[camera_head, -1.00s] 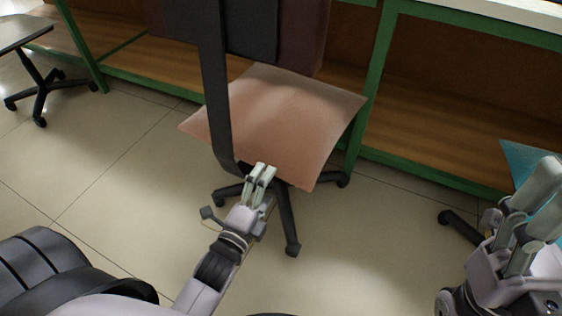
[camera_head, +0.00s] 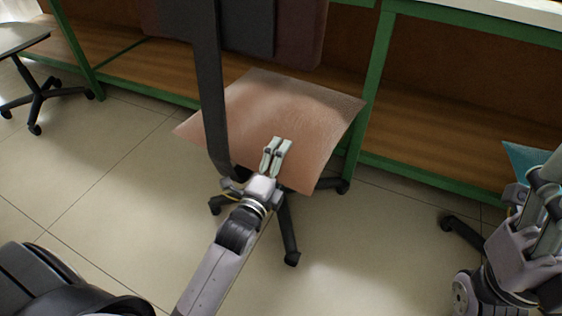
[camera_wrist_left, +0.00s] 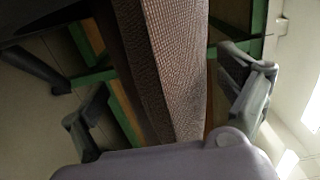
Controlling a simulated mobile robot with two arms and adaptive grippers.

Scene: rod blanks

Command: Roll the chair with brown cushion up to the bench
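The chair's brown cushion (camera_head: 285,105) is a flat square seat in front of the bench, with a dark backrest (camera_head: 245,28) and a black wheeled base (camera_head: 290,240). The bench has a green frame (camera_head: 368,85) and wooden shelf. My left gripper (camera_head: 279,145) overlaps the cushion's near edge. In the left wrist view its fingers (camera_wrist_left: 168,105) are spread, with the brown textured cushion (camera_wrist_left: 175,65) between them; I cannot tell whether they touch it. My right gripper (camera_head: 546,185) is at the right edge, beside a teal seat; its opening is unclear.
Another black wheeled chair (camera_head: 38,95) stands at the far left. A teal seat (camera_head: 525,160) with a dark caster leg (camera_head: 462,232) is at the right. Tiled floor (camera_head: 100,205) is clear at the left and between the chairs.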

